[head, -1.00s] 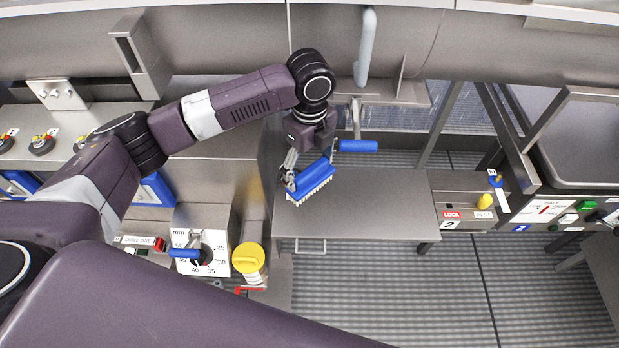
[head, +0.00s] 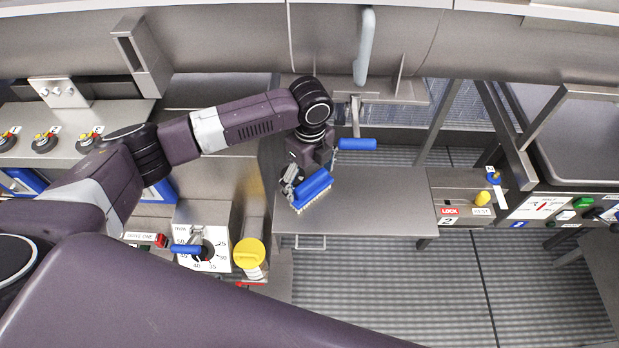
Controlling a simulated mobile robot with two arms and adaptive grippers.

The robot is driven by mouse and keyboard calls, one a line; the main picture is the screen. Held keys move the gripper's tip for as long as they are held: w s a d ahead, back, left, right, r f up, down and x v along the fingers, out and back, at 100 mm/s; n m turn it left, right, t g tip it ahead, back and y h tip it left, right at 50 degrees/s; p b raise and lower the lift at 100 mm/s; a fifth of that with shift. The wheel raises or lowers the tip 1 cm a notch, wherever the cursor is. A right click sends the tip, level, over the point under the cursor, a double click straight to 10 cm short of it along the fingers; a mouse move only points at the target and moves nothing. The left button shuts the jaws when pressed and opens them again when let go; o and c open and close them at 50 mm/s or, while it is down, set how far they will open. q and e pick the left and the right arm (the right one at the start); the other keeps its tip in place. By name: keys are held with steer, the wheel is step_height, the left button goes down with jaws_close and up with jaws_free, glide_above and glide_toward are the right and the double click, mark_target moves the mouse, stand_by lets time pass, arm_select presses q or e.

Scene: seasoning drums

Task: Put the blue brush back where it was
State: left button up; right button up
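The blue brush (head: 313,185) has a blue back and pale bristles that face down. It is tilted, at the left end of a grey metal table (head: 380,210). My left gripper (head: 291,182) is at the brush's left end and appears shut on it; the fingertips are partly hidden. I cannot tell whether the bristles touch the table or hang just above it. My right gripper is not in view.
A blue-handled lever (head: 357,144) sticks out just behind the brush. A yellow-capped container (head: 249,256) and a dial panel (head: 203,249) stand at the front left. A lock panel (head: 461,204) is at the right. Most of the tabletop is bare.

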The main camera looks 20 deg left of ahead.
arm_select(q)
steer(key=shift+r, duration=0.1)
step_height(320, 180, up, 12)
steer(key=b, duration=0.3)
stand_by(0.4)
stand_by(0.4)
